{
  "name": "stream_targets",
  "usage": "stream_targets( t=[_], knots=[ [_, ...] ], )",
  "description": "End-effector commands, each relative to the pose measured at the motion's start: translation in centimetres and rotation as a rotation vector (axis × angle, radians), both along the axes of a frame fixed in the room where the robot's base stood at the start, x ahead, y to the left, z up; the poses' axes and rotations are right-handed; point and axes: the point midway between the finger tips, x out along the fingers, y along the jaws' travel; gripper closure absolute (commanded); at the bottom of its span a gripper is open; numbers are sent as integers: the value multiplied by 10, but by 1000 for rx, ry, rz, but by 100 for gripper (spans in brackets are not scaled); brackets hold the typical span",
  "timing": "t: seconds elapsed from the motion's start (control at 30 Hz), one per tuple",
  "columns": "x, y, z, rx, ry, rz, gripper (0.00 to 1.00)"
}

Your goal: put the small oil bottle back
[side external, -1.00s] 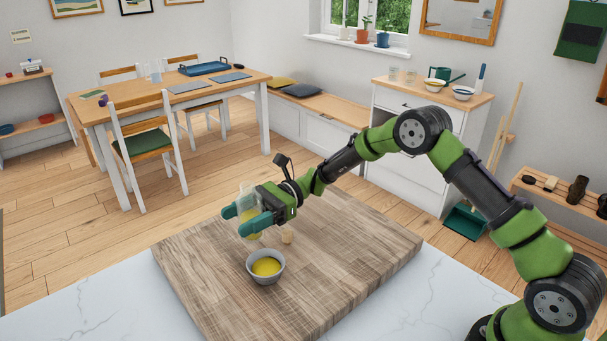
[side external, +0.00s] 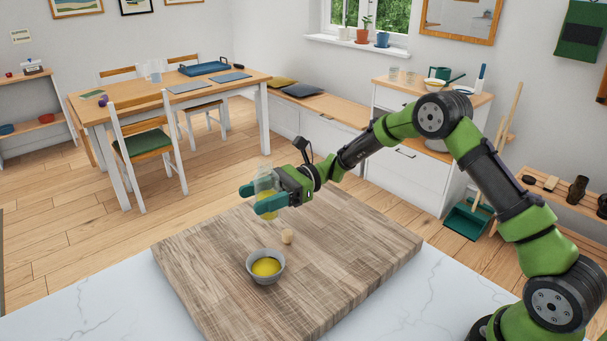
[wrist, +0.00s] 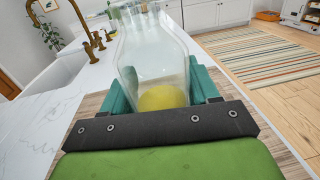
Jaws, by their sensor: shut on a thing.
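The small oil bottle (side external: 265,180) is clear glass with some yellow oil low inside. My gripper (side external: 262,199) is shut on it and holds it above the far left part of the wooden board (side external: 340,250). The bottle also shows in the wrist view (wrist: 150,55), between my teal fingers, with the oil pooled at its near end. A grey bowl (side external: 252,272) with yellow oil stands on the board, below and apart from the bottle.
The board lies on a white marble counter (side external: 95,310). Its right and front parts are clear. In the wrist view a sink (wrist: 65,70) and a brass tap (wrist: 85,30) lie at the upper left. A dining table (side external: 140,95) stands well beyond.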

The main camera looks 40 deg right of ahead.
Motion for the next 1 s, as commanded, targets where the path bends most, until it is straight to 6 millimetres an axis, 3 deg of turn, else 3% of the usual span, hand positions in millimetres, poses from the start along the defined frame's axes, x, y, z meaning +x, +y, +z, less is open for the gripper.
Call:
stream_targets(
  t=[0.3,0.5,0.73,1.0],
  knots=[
    [-35,-83,28,-1,0,-317,83],
    [-70,-118,28,0,0,-529,83],
    [-96,-128,16,1,2,-650,83],
    [-99,-129,-22,1,4,-676,83]
  ],
)
